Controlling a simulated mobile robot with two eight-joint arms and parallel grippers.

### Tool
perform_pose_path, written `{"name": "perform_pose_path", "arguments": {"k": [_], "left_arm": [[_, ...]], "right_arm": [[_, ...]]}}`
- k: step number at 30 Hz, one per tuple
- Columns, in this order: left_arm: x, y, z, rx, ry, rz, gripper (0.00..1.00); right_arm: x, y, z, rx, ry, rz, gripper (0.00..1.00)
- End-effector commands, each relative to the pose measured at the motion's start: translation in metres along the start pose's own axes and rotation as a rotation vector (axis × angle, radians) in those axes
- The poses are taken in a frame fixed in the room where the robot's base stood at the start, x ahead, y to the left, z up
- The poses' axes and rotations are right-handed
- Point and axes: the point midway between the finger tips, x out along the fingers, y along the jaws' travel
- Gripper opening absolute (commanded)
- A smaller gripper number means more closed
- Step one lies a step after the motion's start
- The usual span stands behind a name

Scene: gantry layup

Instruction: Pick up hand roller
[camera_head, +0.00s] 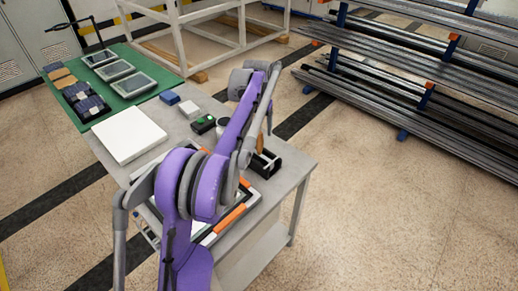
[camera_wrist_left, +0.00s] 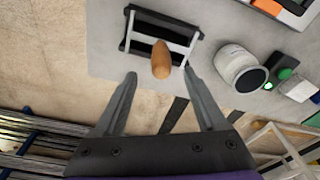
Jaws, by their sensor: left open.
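The hand roller shows in the left wrist view as a tan wooden handle (camera_wrist_left: 161,60) on a pale metal frame, set in a black holder (camera_wrist_left: 136,46). The handle points toward my left gripper (camera_wrist_left: 159,76). My left gripper is open, with one finger on each side of the handle's end in that view and no visible contact. In the head view my purple and grey left arm reaches over the table, and the black holder (camera_head: 269,164) shows at the table's right end, partly hidden by the arm. My right gripper is not in view.
A white jar with a dark top (camera_wrist_left: 242,69) stands beside the holder on the grey table (camera_head: 290,168). A white slab (camera_head: 129,134) and a green mat (camera_head: 138,100) with framed panels lie farther left. A bar rack (camera_head: 420,75) stands beyond open floor.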

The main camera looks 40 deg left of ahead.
Motion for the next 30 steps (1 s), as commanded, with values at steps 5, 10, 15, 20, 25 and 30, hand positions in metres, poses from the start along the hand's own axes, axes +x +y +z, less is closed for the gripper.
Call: {"name": "perform_pose_path", "arguments": {"k": [5, 10, 15, 20, 25, 30], "left_arm": [[0.022, 0.0, 0.0, 0.0, 0.0, 0.0, 0.73], [0.035, -0.001, 0.002, 0.0, 0.001, 0.0, 0.73], [0.062, -0.003, 0.004, 0.001, 0.001, 0.0, 0.73], [0.076, -0.003, 0.005, 0.0, 0.001, 0.0, 0.73], [0.077, -0.003, 0.004, 0.0, 0.001, 0.0, 0.73], [0.077, -0.003, 0.004, 0.0, 0.001, 0.0, 0.55]], "right_arm": [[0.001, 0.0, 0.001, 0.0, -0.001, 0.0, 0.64], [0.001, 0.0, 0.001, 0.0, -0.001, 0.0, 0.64], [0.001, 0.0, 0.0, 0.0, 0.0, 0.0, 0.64], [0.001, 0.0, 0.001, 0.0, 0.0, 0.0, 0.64], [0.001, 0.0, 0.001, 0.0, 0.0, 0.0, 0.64], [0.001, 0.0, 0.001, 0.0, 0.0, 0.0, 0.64]]}}
